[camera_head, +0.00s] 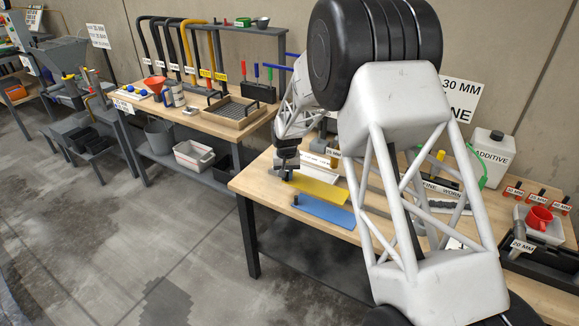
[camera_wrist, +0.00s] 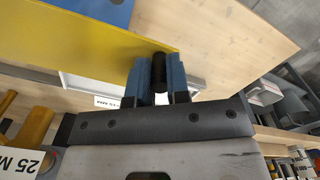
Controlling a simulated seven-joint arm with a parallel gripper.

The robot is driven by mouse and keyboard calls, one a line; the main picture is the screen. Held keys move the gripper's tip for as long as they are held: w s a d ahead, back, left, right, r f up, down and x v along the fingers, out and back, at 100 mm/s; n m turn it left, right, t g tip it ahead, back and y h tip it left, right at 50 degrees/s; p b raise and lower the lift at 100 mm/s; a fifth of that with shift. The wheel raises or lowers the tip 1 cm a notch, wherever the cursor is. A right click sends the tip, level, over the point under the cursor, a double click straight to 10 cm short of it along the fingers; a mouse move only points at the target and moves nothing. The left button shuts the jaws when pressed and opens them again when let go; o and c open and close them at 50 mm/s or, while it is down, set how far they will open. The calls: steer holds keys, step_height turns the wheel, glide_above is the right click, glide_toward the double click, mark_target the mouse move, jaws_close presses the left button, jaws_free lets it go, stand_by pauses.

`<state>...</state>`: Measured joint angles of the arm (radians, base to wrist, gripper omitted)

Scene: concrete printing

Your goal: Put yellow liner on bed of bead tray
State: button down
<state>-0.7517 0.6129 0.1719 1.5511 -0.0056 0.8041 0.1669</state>
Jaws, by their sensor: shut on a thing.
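The yellow liner (camera_head: 318,191) is a long flat strip on or just above the wooden table, beside a blue strip (camera_head: 325,211). In the wrist view the yellow liner (camera_wrist: 85,48) ends near the fingers. My gripper (camera_head: 286,173) is at its left end. In the wrist view the blue fingertips of my gripper (camera_wrist: 157,78) are closed on a black upright knob (camera_wrist: 159,68), which seems to be the liner's handle. A white tray-like piece (camera_head: 313,172) lies just behind the liner. I cannot tell whether it is the bead tray or whether the liner touches the table.
My arm hides much of the table. A second table at the left holds a wooden tray (camera_head: 222,119). Floor lies open in front.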

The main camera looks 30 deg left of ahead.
steer(key=shift+w+a+f, duration=0.25)
steer(key=shift+w+a, duration=1.4)
steer(key=shift+w, duration=0.15)
steer(key=shift+w+a+f, duration=0.2)
steer(key=shift+w+a, duration=1.45)
steer(key=shift+w, duration=0.2)
steer(key=shift+w+a+f, duration=0.25)
steer(key=shift+w+a, duration=1.4)
steer(key=shift+w, duration=0.15)
steer(key=shift+w+a+f, duration=0.1)
steer(key=shift+w+a, duration=0.1)
steer(key=shift+f, duration=1.7)
steer(key=shift+f, duration=0.15)
steer(key=c, duration=1.1)
jaws_free()
step_height(320, 180, up, 12)
